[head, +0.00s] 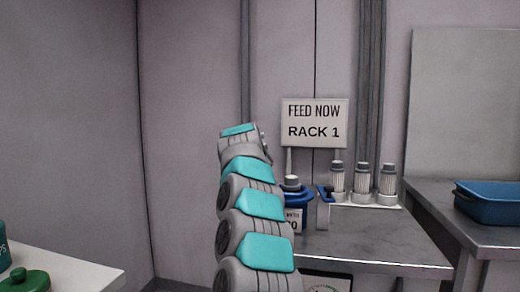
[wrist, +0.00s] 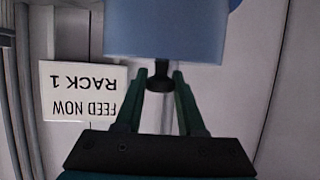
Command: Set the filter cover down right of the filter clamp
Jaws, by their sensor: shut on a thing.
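My gripper (wrist: 160,79) shows in the wrist view, with its dark green fingers shut on the dark knob of a blue, smooth-sided piece (wrist: 165,35), which I take to be the filter cover. The cover hangs clear of any surface and is cut off by the picture's edge. In the head view my arm hides the gripper and the cover. A small blue lever with a grey part (head: 324,195), probably the filter clamp, is at the metal bench, right of a blue housing (head: 307,199) with a white label. My arm partly covers the housing.
Several white ribbed filters (head: 362,180) with grey caps stand on a white strip at the back. The metal bench (head: 370,248) is bare in front of them. A blue tray (head: 490,202) sits on the right counter. A sign (head: 314,122) reads "FEED NOW RACK 1".

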